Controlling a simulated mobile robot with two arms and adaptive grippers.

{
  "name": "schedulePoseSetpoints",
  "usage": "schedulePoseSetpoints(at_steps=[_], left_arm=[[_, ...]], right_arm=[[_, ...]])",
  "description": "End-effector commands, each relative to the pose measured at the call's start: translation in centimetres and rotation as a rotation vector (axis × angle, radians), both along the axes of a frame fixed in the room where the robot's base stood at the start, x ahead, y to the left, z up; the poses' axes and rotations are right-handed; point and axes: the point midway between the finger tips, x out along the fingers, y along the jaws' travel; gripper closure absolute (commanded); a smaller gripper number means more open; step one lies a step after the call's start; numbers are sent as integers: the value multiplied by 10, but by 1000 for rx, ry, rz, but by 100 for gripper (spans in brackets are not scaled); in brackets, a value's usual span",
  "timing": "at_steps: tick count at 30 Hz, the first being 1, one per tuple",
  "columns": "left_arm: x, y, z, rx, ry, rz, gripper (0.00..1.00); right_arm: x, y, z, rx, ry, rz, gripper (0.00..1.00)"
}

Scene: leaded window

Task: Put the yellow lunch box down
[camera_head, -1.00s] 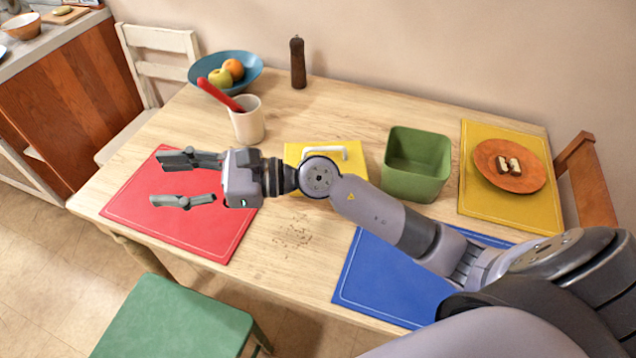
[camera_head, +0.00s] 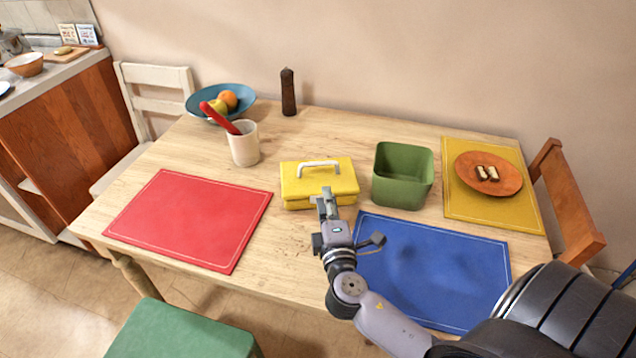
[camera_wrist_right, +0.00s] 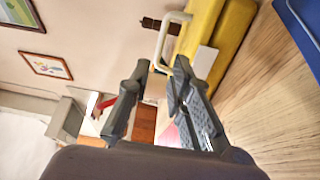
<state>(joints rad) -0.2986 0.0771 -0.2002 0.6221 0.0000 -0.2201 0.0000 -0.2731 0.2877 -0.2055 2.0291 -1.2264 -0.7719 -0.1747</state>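The yellow lunch box (camera_head: 300,187) stands on the wooden table, with its white handle (camera_head: 318,164) on top. My right gripper (camera_head: 352,217) is in front of the box's near side in the head view. Its fingers are spread, with nothing between them, and one overlaps the box's front right part. In the right wrist view, the lunch box (camera_wrist_right: 232,38) is at the upper right, beside the open gripper (camera_wrist_right: 160,72). I cannot tell whether a finger touches the box. My left gripper is not in view.
A green bin (camera_head: 403,180) stands just right of the box. A blue mat (camera_head: 440,270) lies in front, a red mat (camera_head: 190,220) to the left. A cup (camera_head: 244,145) with a red item stands behind left. Bare table (camera_head: 290,245) shows between the mats.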

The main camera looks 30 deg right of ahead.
Motion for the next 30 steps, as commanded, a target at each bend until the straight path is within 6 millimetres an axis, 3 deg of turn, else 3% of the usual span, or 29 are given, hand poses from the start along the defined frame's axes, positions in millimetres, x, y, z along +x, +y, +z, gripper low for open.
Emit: schedulePoseSetpoints(at_steps=[9, 30], left_arm=[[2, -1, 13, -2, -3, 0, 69], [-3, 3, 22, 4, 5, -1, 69]], right_arm=[[60, -29, 2, -5, -1, 1, 80], [121, -57, -3, -3, 0, 2, 80]])
